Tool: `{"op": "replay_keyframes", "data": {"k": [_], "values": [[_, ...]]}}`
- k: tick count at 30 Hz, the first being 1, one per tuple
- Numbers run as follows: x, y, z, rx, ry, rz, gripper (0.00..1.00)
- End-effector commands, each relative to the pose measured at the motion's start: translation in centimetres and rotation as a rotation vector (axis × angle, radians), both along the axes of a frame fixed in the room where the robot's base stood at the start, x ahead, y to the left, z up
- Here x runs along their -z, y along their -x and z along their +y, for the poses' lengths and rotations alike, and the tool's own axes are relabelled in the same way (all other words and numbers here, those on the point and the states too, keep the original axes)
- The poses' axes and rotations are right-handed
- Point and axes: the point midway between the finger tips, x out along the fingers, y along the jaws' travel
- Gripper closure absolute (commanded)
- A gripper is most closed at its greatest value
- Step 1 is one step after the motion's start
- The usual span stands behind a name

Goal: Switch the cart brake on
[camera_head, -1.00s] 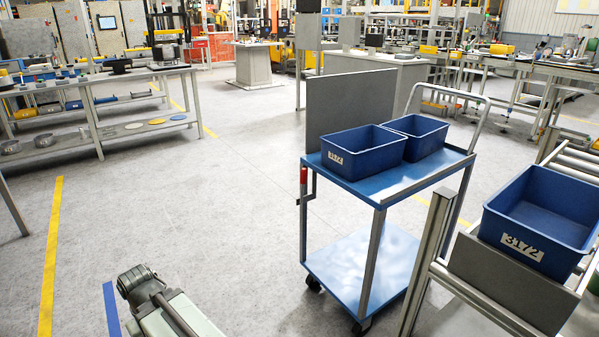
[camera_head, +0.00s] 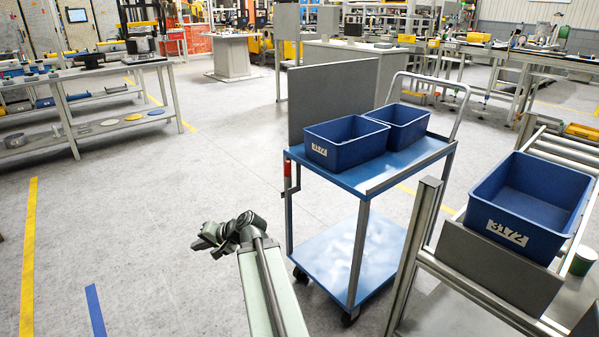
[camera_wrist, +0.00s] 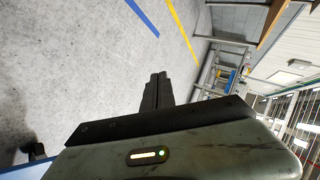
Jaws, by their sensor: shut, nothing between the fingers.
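The cart (camera_head: 361,186) is blue with two shelves and stands right of centre in the head view. A lever with a red grip (camera_head: 287,172), which looks like the brake, is on its near left post, with the red part upward. My gripper (camera_head: 202,244) is left of the cart and lower than the red grip, clear of both. It points left, away from the lever. In the wrist view the dark fingers (camera_wrist: 157,90) are together with nothing between them. The lever cannot be made out in the wrist view.
Two blue bins (camera_head: 346,150) stand on the cart's top shelf beside an upright grey panel (camera_head: 333,95). A metal frame (camera_head: 416,245) with another blue bin (camera_head: 528,205) is close on the right. The floor left of the cart is free up to the workbench (camera_head: 75,105).

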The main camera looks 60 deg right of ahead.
Motion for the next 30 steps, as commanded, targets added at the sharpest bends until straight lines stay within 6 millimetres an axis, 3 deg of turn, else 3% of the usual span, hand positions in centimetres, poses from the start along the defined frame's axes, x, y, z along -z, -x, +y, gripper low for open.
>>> {"op": "replay_keyframes", "data": {"k": [1, 3, 6, 10, 12, 15, 30], "values": [[-2.1, 1.6, -5.9, 0.144, -0.058, -0.09, 1.0], [-5.1, 4.4, -13.5, 0.337, -0.14, -0.228, 1.0], [-8.7, 9.6, -22.2, 0.565, -0.226, -0.393, 1.0], [-11.5, 16.0, -29.5, 0.764, -0.299, -0.544, 1.0], [-12.3, 18.3, -31.6, 0.826, -0.321, -0.592, 1.0], [-12.9, 19.9, -33.0, 0.867, -0.337, -0.627, 1.0], [-12.9, 19.9, -33.9, 0.875, -0.337, -0.632, 1.0]]}}
